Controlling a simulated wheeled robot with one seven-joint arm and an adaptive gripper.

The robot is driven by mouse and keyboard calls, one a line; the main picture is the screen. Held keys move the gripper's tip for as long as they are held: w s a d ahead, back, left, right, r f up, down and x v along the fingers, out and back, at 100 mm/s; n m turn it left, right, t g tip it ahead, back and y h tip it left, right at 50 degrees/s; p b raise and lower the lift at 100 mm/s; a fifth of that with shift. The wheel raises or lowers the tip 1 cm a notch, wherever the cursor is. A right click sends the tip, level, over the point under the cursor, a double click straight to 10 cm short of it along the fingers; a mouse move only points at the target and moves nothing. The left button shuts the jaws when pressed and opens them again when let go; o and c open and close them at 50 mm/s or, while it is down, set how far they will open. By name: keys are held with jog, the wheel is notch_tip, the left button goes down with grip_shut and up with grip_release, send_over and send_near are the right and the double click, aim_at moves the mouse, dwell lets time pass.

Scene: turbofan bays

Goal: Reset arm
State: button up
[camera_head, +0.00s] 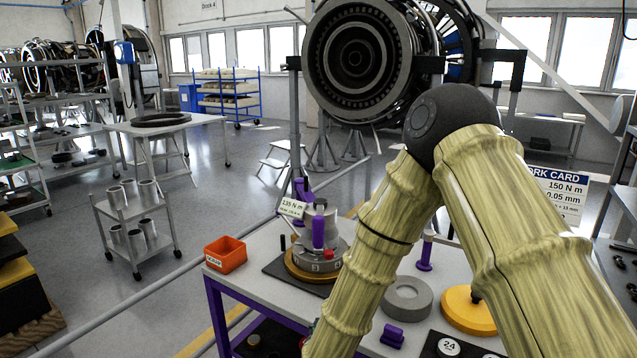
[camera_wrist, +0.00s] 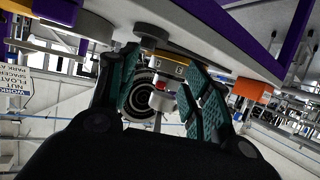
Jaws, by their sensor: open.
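My arm crosses the right half of the head view, and its lower end runs down out of the picture, so my gripper is hidden there. In the wrist view my gripper (camera_wrist: 163,70) is open, with its two teal-padded fingers spread and nothing seen held between them. The wrist picture looks upside down, with the bench at the top. The grey fixture with purple parts (camera_head: 318,258) stands on a yellow-brown disc on the bench (camera_head: 247,286). A red-marked part and a yellow part show beyond the fingers in the wrist view; contact cannot be told.
An orange bin (camera_head: 225,254) stands at the bench's left; it also shows in the wrist view (camera_wrist: 254,90). A grey ring (camera_head: 407,297), a yellow disc (camera_head: 468,310) and purple pieces lie near my arm. A turbofan (camera_head: 357,62) stands behind. Floor to the left is partly clear.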

jog(key=s+d+f+n+g+y, duration=0.1)
jog(key=s+d+f+g, duration=0.2)
jog(key=s+d+f, duration=0.5)
jog(key=s+d+f+g+y, duration=0.1)
jog(key=s+d+f+g, duration=0.25)
jog(key=s+f, duration=0.8)
jog(key=s+d+f+g, duration=0.3)
jog(key=s+d+f, duration=0.1)
jog(key=s, duration=0.6)
jog(key=s+d+f+g, duration=0.4)
jog(key=s+f, duration=0.1)
jog(key=s, duration=0.5)
jog(key=shift+d+f+y, duration=0.2)
jog(key=shift+d+y, duration=0.15)
jog(key=shift+y, duration=0.05)
